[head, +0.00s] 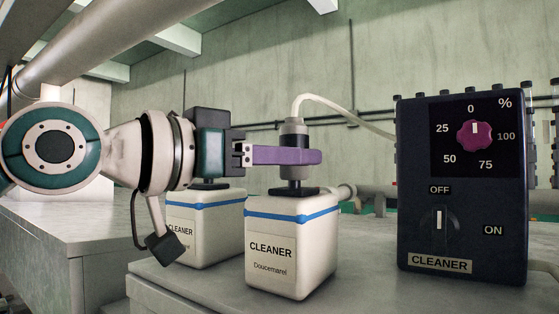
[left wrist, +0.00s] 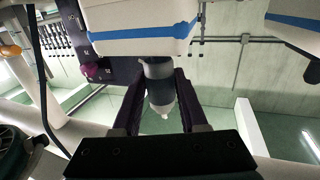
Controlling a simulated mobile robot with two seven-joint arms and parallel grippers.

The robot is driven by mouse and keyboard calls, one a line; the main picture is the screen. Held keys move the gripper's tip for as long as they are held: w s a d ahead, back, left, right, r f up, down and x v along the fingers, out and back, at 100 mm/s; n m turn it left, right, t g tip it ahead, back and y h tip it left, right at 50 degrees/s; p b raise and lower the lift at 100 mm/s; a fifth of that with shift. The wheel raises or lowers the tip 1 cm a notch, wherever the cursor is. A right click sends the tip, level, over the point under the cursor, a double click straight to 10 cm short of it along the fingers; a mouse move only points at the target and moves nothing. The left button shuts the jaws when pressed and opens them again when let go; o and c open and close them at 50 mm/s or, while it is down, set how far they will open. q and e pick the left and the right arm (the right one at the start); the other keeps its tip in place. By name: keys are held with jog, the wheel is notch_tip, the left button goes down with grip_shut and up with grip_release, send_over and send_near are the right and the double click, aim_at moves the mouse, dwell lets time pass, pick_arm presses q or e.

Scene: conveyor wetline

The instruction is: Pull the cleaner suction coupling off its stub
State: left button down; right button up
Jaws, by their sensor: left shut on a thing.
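The grey cleaner suction coupling (head: 294,131) stands upright above the front cleaner canister (head: 290,262), with a pale hose (head: 345,111) rising from its top. My left gripper (head: 303,156) comes in level from the left, its purple fingers shut around the coupling's middle. The coupling's lower end meets the black neck (head: 293,190) of the canister; I cannot tell how far it sits over the stub, which is hidden. In the left wrist view, which looks inverted, the coupling (left wrist: 158,82) is between the two fingers, against the canister (left wrist: 135,30). My right gripper is not in view.
A second cleaner canister (head: 206,250) stands behind, under my left wrist. A dark control box (head: 462,225) with a purple dial (head: 475,135) and an OFF/ON switch (head: 439,221) stands to the right. The grey bench (head: 365,285) is clear between the front canister and the box.

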aim_at(288, 126)
pick_arm(q)
jog(key=shift+r+p, duration=1.2)
jog(key=shift+r, duration=0.65)
